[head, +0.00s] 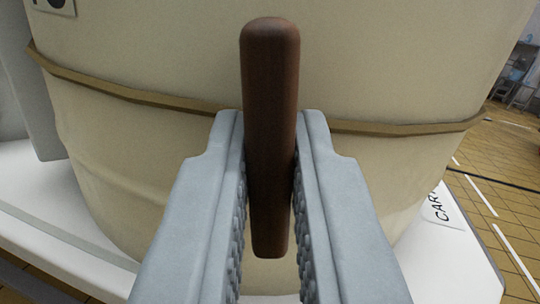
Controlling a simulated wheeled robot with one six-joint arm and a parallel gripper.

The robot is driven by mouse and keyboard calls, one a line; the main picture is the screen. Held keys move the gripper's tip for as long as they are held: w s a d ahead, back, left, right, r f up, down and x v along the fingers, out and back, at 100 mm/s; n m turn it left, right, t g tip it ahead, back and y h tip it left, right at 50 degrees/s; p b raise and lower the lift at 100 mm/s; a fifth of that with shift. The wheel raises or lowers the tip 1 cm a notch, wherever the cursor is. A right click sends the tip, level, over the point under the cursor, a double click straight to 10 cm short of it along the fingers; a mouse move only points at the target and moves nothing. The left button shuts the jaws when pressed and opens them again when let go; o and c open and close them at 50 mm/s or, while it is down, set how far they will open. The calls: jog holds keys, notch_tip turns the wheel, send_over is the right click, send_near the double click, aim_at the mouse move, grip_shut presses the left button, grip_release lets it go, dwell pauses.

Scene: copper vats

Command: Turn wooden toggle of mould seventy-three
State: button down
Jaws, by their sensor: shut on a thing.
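The wooden toggle (270,80) is a dark brown rounded bar standing upright in the picture in the head view. Behind it is the mould (400,60), a large cream drum with a brown band (150,97) around it. My gripper (270,150) is shut on the toggle, with one grey jaw against each side of its lower half. The toggle's top end sticks out above the jaws. How the toggle joins the mould is hidden. A label with dark marks (55,5) is cut off at the top left, and its number cannot be read.
The mould stands on a white surface (455,262) with a label reading "CAR" at the right. A tiled floor (510,170) with white lines lies to the right. A grey upright shape (25,100) stands close at the left. Blurred equipment (520,75) is far off at the right.

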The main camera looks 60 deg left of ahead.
jog(key=shift+m, duration=1.1)
jog(key=c, duration=1.5)
grip_release()
jog(key=shift+o, duration=0.2)
jog(key=shift+d, duration=0.15)
jog(key=v, duration=1.7)
jog(key=shift+s+f, duration=0.15)
jog(key=shift+s, duration=0.1)
